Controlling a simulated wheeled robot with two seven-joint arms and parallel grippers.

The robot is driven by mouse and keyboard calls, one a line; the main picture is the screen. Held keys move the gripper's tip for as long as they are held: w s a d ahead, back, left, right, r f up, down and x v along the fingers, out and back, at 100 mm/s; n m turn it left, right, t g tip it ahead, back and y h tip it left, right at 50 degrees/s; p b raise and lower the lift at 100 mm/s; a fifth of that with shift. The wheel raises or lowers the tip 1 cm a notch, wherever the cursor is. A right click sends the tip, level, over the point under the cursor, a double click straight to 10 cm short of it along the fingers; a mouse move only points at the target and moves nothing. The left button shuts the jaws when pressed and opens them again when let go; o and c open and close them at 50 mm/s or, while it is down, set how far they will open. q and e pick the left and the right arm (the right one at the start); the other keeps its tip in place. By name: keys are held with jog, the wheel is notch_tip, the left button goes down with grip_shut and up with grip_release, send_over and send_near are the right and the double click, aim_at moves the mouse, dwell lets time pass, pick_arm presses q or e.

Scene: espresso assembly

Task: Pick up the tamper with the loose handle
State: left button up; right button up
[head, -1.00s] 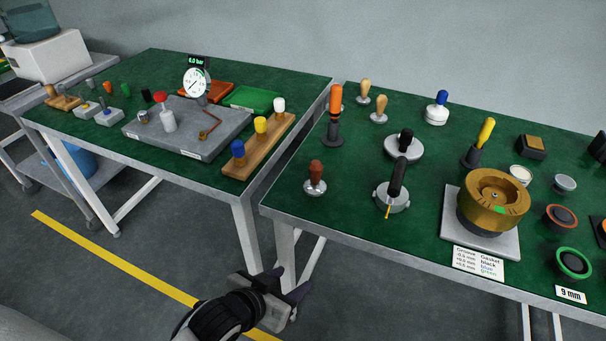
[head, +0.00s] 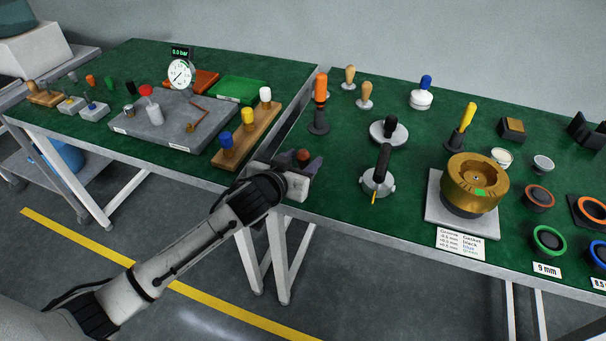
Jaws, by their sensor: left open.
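A tamper with a red-brown handle (head: 302,155) stands near the front left corner of the right table. Its metal base is hidden behind my left gripper (head: 292,168). My left gripper is open, with its fingers at the near side of this tamper and the handle top showing just past them. I cannot tell whether they touch. Two small pieces with pale wooden handles, one at the back (head: 350,78) and one nearer (head: 365,96), stand further back. The frames do not show which handle is loose. My right gripper is not in view.
On the right table, an orange-handled tool (head: 320,105), two black-handled pieces, one behind (head: 389,130) and one in front (head: 381,172), and a brass ring unit (head: 476,180) stand to the right. A wooden block with coloured knobs (head: 244,146) lies on the left table's edge.

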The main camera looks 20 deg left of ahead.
pick_arm(q)
jog(key=x, duration=0.5)
jog(key=shift+s+f, duration=0.1)
jog(key=shift+f, duration=0.05)
grip_shut()
